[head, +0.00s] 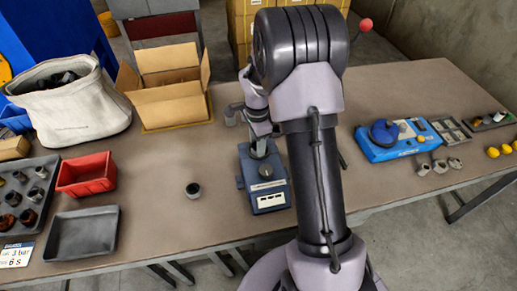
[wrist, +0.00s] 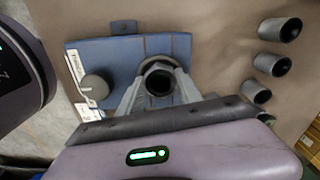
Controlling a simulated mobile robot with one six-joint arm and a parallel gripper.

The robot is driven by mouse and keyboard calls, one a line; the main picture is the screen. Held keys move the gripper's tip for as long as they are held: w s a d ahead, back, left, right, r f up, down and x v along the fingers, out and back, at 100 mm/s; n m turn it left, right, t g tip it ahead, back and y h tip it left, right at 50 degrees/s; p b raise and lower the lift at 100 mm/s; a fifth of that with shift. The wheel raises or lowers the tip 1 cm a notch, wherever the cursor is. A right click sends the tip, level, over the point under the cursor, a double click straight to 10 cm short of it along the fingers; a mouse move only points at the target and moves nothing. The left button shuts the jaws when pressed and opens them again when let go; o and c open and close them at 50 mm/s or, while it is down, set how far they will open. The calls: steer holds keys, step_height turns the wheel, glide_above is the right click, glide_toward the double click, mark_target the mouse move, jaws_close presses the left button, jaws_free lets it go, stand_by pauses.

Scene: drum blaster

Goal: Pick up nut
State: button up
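A grey, hollow, round piece with a dark bore, apparently the nut (wrist: 158,84), stands at the blue device in the wrist view. The blue device (head: 268,198) is on the table in the head view, and its blue face also shows in the wrist view (wrist: 112,58). My gripper (wrist: 159,78) has one grey finger on each side of the round piece, tips close to its sides. I cannot tell whether the fingers press on it. In the head view my gripper (head: 262,148) is low over the back of the device, and the round piece is not clear there.
Several grey cylinders, including this hollow cylinder (wrist: 272,63), stand to the right in the wrist view. A cardboard box (head: 172,108), red bin (head: 86,176) and blue kit (head: 392,148) are farther off.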

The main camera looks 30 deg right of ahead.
jaws_close()
steer(key=shift+r, duration=0.1)
